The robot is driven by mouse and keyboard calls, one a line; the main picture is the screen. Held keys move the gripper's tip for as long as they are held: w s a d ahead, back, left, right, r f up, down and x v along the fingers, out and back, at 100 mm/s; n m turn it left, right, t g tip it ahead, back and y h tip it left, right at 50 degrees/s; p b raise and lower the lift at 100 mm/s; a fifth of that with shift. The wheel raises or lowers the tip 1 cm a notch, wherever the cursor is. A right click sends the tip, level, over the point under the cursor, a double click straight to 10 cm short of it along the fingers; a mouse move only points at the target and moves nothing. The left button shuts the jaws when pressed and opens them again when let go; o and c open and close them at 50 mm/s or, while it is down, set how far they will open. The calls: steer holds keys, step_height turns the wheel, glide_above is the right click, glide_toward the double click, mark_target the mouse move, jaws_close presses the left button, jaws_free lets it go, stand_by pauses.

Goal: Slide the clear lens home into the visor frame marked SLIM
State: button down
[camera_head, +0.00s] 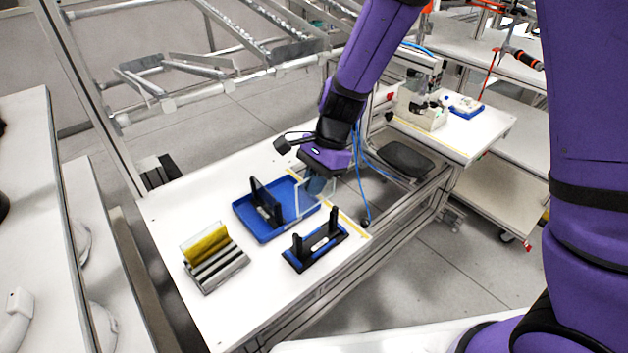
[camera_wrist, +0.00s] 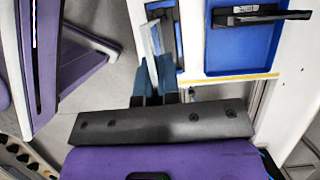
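My gripper (camera_head: 316,186) is shut on the clear lens (camera_head: 302,198), a thin see-through plate held upright above the table. In the wrist view the blue-grey fingers (camera_wrist: 154,82) pinch the lens (camera_wrist: 150,45), seen nearly edge-on. A black visor frame on a blue base (camera_head: 315,247) stands in front of the blue tray, with two upright posts; part of it shows beside the lens in the wrist view. Another black visor frame (camera_head: 264,203) stands in the tray; it also shows in the wrist view (camera_wrist: 262,18). Small pale labels on both frames are unreadable, so I cannot tell which says SLIM.
The blue tray (camera_head: 243,223) lies mid-table. A grey slotted rack (camera_head: 218,268) at the left holds yellow and clear plates. The white table (camera_head: 172,211) is bare around them. Metal rails (camera_head: 215,80) run behind; a second workbench (camera_head: 462,135) is at the right.

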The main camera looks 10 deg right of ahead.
mark_target(328, 187)
steer(key=shift+f, duration=2.7)
steer(key=shift+f, duration=4.05)
steer(key=c, duration=1.2)
jaws_free()
steer(key=shift+c, duration=0.2)
steer(key=v, duration=1)
steer(key=shift+d+r, duration=0.1)
steer(key=shift+r, duration=0.3)
